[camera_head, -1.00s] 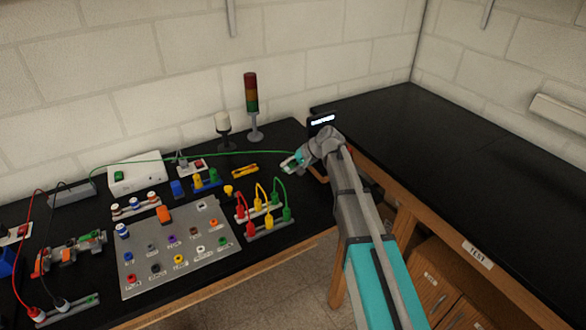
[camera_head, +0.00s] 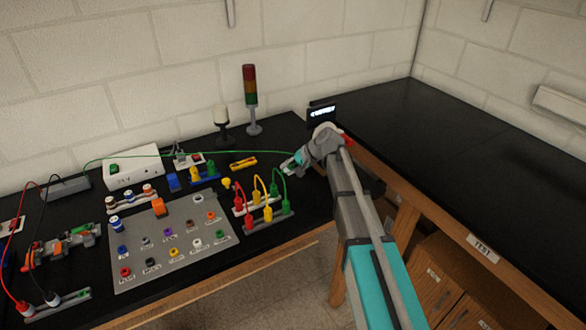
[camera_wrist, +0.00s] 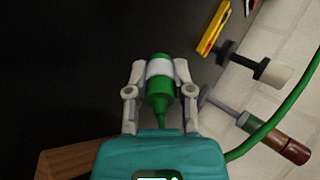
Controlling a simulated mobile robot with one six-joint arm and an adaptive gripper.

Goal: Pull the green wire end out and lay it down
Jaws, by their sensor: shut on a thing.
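My gripper (camera_head: 289,166) is shut on the green wire end (camera_wrist: 159,78), a green plug with a white band, which sits between the two fingers in the wrist view. The plug appears over the black bench top (camera_wrist: 60,80), though its height is hard to judge. The green wire (camera_head: 230,152) runs from the gripper leftward across the back of the bench, past the white box (camera_head: 133,168). In the wrist view the wire (camera_wrist: 285,105) curves up along the right side. The plug itself is mostly hidden by the fingers in the head view.
A grey socket panel (camera_head: 150,280) lies at left. Racks with red, yellow and green leads (camera_head: 268,214) stand just below the gripper. The right bench (camera_head: 480,170) is clear.

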